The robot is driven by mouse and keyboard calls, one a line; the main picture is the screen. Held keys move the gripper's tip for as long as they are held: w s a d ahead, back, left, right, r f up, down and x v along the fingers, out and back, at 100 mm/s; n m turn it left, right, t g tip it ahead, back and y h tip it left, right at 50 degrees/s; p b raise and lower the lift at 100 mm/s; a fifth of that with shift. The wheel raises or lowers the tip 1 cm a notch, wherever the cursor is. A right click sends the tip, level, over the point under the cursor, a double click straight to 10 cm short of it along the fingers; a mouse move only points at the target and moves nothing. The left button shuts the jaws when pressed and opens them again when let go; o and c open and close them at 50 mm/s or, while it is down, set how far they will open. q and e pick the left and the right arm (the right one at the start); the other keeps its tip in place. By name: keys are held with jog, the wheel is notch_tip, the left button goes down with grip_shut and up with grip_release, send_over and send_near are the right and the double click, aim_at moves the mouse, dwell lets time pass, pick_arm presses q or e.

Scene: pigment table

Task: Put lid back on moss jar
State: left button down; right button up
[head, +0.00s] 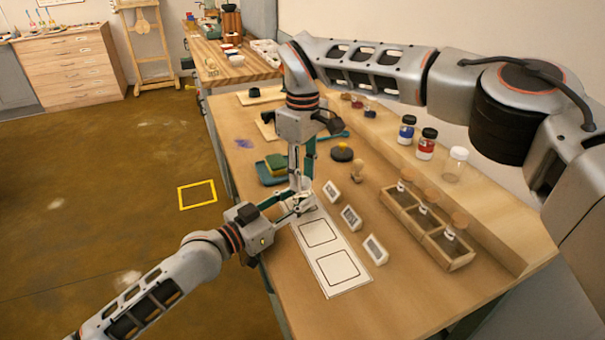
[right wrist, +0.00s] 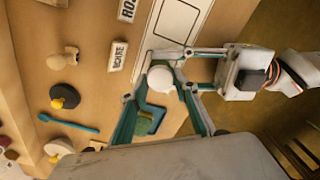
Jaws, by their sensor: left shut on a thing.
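A white round lid-like piece (right wrist: 160,77) shows in the right wrist view at the tips of my left gripper (right wrist: 184,70). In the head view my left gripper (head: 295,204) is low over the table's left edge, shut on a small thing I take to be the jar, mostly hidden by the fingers. My right gripper (head: 300,182) points down just above it. In the right wrist view the right fingers (right wrist: 157,94) are spread, with the white piece between their tips and a gap on the left side. I cannot tell whether the lid sits on the jar.
A white mat (head: 342,270) with outlined squares lies in front, beside several label blocks (head: 350,217). A wooden rack (head: 430,230) of corked vials stands right. A blue tray (head: 270,172) with a green sponge and a dark round piece (head: 342,153) lie behind. Jars (head: 427,145) line the shelf.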

jog(key=o, duration=0.4)
jog(key=shift+c, duration=0.2)
notch_tip(320, 180, up, 12)
dwell(0.4)
pick_arm(q)
jog(key=c, duration=1.4)
grip_release()
jog(key=shift+c, duration=0.2)
jog(key=v, duration=1.2)
jog(key=shift+s, duration=0.1)
